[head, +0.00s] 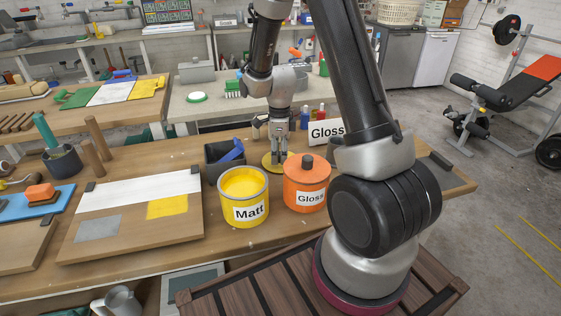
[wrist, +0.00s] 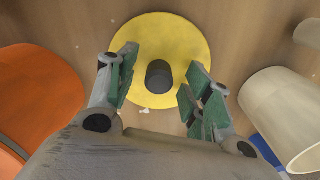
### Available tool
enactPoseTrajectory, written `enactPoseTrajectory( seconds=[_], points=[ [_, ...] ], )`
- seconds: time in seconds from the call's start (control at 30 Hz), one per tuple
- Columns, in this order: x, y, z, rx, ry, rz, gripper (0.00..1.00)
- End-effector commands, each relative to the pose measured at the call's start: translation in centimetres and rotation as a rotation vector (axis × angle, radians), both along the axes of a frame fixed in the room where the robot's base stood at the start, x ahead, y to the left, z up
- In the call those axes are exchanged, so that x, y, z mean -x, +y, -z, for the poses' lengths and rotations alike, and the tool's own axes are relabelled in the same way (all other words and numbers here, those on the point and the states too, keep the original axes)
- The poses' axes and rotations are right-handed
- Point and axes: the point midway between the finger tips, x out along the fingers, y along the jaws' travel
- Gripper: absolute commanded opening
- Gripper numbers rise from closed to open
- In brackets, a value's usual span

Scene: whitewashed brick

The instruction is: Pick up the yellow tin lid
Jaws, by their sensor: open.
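The yellow tin lid (wrist: 185,40) lies flat on the wooden bench, a round disc with a dark knob (wrist: 159,77) in its middle. In the head view the lid (head: 268,164) shows partly behind my gripper (head: 279,160). In the wrist view my gripper (wrist: 158,92) is open, with its green-padded fingers on either side of the knob and apart from it. How far the fingertips are above the lid is hard to tell.
An open yellow Matt tin (head: 243,197) and an orange Gloss tin (head: 306,184) stand close in front of the lid. A dark box with a blue item (head: 231,151) is left of it. A Gloss sign (head: 326,131) stands behind right. Bench space right of the orange tin looks fairly clear.

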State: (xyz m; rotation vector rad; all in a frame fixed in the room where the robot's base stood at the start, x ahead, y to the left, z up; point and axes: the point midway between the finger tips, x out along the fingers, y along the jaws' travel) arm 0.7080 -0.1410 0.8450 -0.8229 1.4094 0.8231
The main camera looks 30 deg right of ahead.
Motion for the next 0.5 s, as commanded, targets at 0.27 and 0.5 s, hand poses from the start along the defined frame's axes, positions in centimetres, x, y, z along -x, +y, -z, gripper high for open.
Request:
enactPoseTrajectory(
  seconds=[0.27, 0.5],
  points=[
    [0.0, 0.0, 0.06, 0.0, 0.0, 0.0, 0.4],
    [0.0, 0.0, 0.05, 0.0, 0.0, 0.0, 0.01]
  ],
)
